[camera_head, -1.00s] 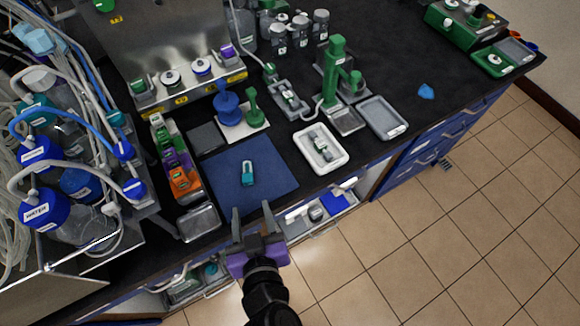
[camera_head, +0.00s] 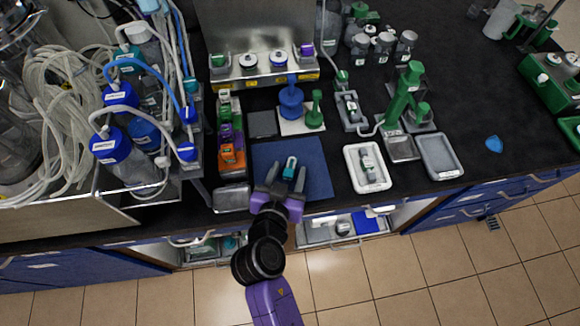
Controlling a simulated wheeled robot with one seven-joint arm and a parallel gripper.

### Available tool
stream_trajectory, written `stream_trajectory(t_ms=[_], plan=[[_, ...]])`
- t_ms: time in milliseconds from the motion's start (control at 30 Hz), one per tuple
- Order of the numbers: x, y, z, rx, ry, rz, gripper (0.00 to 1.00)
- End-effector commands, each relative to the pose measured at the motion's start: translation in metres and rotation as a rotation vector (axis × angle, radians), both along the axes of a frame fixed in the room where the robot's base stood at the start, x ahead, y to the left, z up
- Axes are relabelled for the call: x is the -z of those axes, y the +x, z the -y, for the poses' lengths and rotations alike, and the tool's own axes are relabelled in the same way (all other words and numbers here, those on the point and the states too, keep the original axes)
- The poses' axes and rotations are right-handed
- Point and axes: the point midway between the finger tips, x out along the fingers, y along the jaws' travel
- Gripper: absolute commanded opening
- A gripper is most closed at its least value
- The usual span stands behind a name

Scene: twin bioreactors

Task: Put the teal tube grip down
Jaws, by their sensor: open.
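The teal tube grip (camera_head: 290,167) lies on the blue mat (camera_head: 316,158) on the black bench. It is a small teal piece with a pale label. My gripper (camera_head: 287,172) is open, its two grey fingers pointing away from me over the front of the mat. In the picture the teal grip shows between the fingertips. I cannot tell how high the fingers are above the mat, and no contact is visible. The purple gripper body hides the mat's front left part.
Left of the mat stands a rack with orange, purple and green pieces (camera_head: 230,145). A white tray (camera_head: 376,186) and a grey tray (camera_head: 440,155) lie to the right. Blue and green stands (camera_head: 291,100) are behind. Open drawers (camera_head: 319,232) sit below the bench edge.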

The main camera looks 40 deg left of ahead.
Motion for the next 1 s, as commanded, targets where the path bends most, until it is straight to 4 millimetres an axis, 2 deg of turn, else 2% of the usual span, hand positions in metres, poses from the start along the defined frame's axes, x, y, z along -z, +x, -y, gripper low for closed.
stream_trajectory(t_ms=[267, 367, 533, 867, 1000], plan=[[0.0016, 0.0034, -0.0014, 0.000, 0.000, 0.000, 0.49], [0.0016, 0.0033, -0.0014, 0.000, 0.000, 0.000, 0.33], [0.0016, 0.0032, -0.0013, 0.000, 0.000, 0.000, 0.00], [0.0007, 0.0033, -0.0013, 0.000, 0.000, 0.001, 0.00], [-0.0053, 0.0036, -0.0015, 0.001, 0.001, 0.002, 0.00]])
